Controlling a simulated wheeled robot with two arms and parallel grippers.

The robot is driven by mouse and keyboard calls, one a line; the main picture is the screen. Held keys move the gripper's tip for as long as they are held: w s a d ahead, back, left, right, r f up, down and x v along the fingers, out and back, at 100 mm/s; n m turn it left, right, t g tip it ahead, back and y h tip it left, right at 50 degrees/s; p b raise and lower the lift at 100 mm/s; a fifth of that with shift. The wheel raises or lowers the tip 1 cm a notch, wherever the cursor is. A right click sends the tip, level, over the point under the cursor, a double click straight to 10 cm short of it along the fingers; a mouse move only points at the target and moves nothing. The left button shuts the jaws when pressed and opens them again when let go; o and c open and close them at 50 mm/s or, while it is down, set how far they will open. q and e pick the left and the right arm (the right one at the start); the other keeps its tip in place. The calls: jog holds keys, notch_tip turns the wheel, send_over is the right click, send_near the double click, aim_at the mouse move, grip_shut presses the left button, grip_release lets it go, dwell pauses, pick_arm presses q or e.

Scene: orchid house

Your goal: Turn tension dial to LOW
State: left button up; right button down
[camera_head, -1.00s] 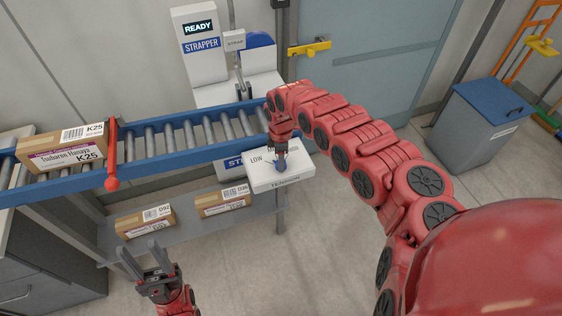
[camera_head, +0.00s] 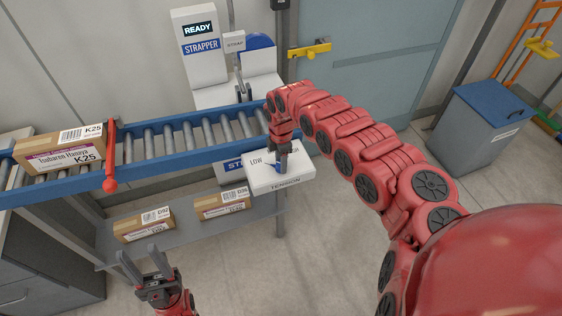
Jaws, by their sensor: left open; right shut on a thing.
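The white tension box (camera_head: 282,183) hangs at the right end of the roller conveyor, marked LOW on its left, with TENSION on its front edge. The right-hand label is partly hidden by my gripper. My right gripper (camera_head: 281,163) reaches down from above and is shut on the dial. My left gripper (camera_head: 147,265) is open and empty at the lower left, away from the box.
The strapper (camera_head: 207,62) reads READY behind the conveyor (camera_head: 178,142). A K25 carton (camera_head: 62,150) lies on the rollers behind a red stop bar (camera_head: 111,155). Two cartons sit on the lower shelf (camera_head: 183,232). A grey bin (camera_head: 481,125) stands right.

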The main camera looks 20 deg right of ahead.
jog(key=shift+c, duration=2)
grip_release()
notch_tip(320, 180, up, 17)
jog(key=b, duration=0.4)
jog(key=shift+r, duration=0.2)
